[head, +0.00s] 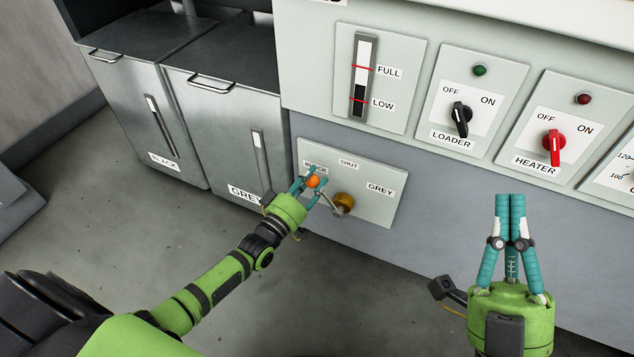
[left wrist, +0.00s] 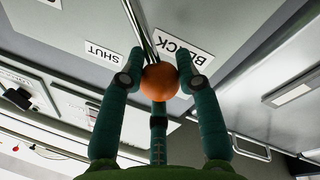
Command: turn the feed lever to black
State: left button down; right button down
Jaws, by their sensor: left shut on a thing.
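The feed lever has an orange ball knob (head: 313,182) on a thin metal rod from a brass hub (head: 343,203) on a light plate (head: 375,212). The plate carries the labels BLACK, SHUT and GREY (head: 380,188). The rod points left from the hub, and the knob is just below the BLACK label, which a finger partly covers. My left gripper (head: 311,183) is shut on the orange knob; the left wrist view shows the knob (left wrist: 160,82) between its fingers, with the rod beside the BLACK label (left wrist: 182,45). My right gripper (head: 510,200) is raised, its fingers together and empty.
Above the plate are a level gauge (head: 361,80), a black LOADER switch (head: 461,118) and a red HEATER switch (head: 554,148). Two grey bins, labelled BLACK (head: 125,110) and GREY (head: 225,130), stand to the left. The floor (head: 110,220) in front is clear.

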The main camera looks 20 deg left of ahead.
pick_arm(q)
jog(key=shift+w+a+r+n, duration=0.2)
jog(key=shift+a+r+n, duration=0.1)
jog(key=shift+a, duration=0.1)
pick_arm(e)
jog(key=shift+s+r+n+t+y, duration=0.3)
jog(key=shift+s+r+n+y, duration=0.1)
jog(key=shift+s+r+y, duration=0.6)
jog(key=shift+f, duration=0.1)
pick_arm(q)
jog(key=c, duration=0.9)
grip_release()
jog(key=shift+s+f, duration=0.1)
jog(key=shift+f, duration=0.1)
jog(key=shift+s+f, duration=0.1)
jog(key=shift+s+f, duration=0.1)
jog(key=shift+s, duration=0.25)
jog(key=v, duration=1.1)
